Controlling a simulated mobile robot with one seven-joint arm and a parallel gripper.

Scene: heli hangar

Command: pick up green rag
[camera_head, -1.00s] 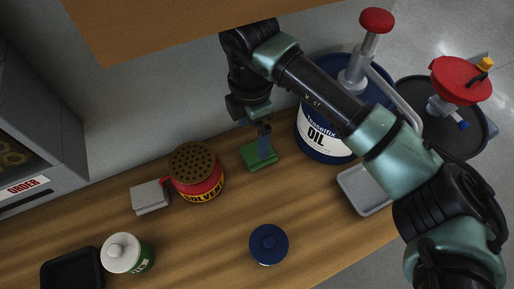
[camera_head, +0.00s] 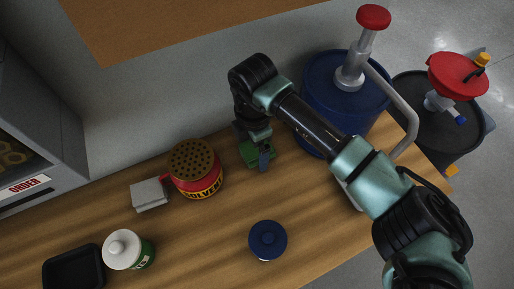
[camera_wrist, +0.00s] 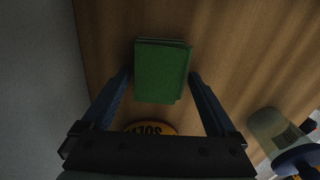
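The green rag (camera_head: 247,153) is a folded square lying flat on the wooden bench, near the wall. In the wrist view the green rag (camera_wrist: 161,72) lies ahead between the two blue fingers, apart from both. My gripper (camera_head: 264,158) points down over the rag and partly hides it in the head view. In the wrist view my gripper (camera_wrist: 160,80) is open, with nothing held between its fingers.
A red solvent can (camera_head: 197,170) stands just left of the rag, with a grey block (camera_head: 150,194) beside it. A blue oil drum (camera_head: 324,92) stands to the right. A blue-lidded container (camera_head: 268,240) and a white-and-green can (camera_head: 128,250) stand nearer the front.

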